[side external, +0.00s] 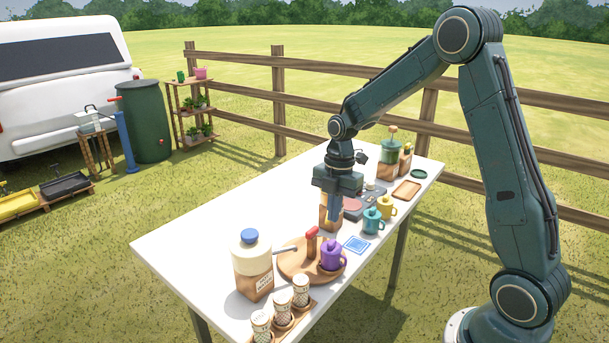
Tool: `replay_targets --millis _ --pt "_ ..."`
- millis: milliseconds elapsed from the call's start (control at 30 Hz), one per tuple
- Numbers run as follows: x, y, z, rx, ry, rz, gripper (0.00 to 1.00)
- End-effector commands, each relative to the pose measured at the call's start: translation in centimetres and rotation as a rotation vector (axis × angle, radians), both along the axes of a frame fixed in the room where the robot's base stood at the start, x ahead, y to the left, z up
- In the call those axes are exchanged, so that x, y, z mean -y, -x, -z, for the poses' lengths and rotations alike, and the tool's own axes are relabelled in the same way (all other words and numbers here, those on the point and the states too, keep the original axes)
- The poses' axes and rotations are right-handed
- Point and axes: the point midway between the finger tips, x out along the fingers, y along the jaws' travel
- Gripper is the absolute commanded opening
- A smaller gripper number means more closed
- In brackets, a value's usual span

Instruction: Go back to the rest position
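My gripper (336,212) points down over the middle of the white table (205,232), in the side external view. Its fingers overlap a brown and yellow container (325,217). I cannot tell whether they touch it, are around it or are in front of it. The fingers look close together from this side, and any gap between them is hidden. My arm reaches in from the right, bent at a high elbow, with the wrist low over the table.
Near the gripper are a blue coaster (356,245), teal mug (372,221), yellow mug (387,207) and purple mug (332,255) on a round wooden tray (291,270). A blue-lidded jar (252,265) stands front left. The table's left part is bare. A fence (300,95) runs behind.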

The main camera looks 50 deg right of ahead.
Motion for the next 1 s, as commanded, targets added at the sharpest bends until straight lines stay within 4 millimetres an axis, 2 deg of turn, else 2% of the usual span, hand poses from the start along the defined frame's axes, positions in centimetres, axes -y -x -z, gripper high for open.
replay_targets --millis 433,1000 --pt "0.0 0.0 0.2 0.000 0.000 0.000 0.00" --pt "0.0 0.0 1.4 -0.001 -0.001 0.000 0.00"
